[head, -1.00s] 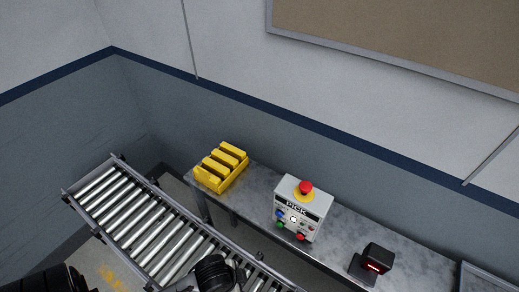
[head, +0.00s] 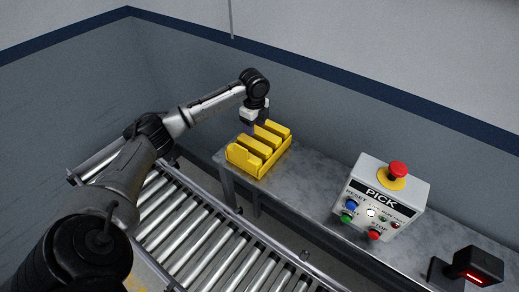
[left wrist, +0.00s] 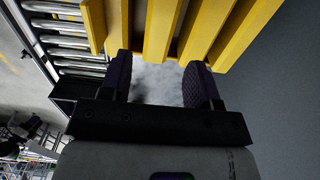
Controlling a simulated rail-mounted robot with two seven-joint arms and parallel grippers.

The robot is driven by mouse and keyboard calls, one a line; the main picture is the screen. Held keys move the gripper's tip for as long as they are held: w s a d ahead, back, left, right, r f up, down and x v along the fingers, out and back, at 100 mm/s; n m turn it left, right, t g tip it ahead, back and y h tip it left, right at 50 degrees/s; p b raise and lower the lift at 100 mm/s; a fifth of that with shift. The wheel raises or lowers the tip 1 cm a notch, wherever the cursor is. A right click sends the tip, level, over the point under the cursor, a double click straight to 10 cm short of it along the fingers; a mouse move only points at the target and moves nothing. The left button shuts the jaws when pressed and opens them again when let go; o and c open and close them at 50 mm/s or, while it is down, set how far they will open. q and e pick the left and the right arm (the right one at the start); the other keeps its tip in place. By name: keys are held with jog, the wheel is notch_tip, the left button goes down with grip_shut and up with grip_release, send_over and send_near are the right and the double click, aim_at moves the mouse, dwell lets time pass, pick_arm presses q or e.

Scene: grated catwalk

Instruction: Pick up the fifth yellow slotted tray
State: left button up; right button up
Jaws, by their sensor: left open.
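The yellow slotted tray (head: 262,165) sits at the left end of the grey metal bench, with several upright yellow slats across it. My left gripper (head: 251,127) hangs over its back left part, pointing down; the fingertips are partly hidden there. In the left wrist view the two dark fingers (left wrist: 160,76) are open and empty. A yellow slat (left wrist: 161,30) of the tray lies just beyond the gap between them, and other slats run on both sides. I cannot tell whether a finger touches the tray. My right gripper is not in view.
A control box (head: 385,200) marked PICK, with a red button on top, stands right of the tray. A dark device with a red light (head: 476,268) is farther right. A roller conveyor (head: 215,245) runs in front of the bench (head: 310,185). A wall rises behind.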

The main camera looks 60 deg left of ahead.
aim_at(254, 149)
pick_arm(q)
jog(key=f, duration=1.3)
jog(key=shift+s+a, duration=0.1)
jog(key=shift+a, duration=0.1)
jog(key=c, duration=0.9)
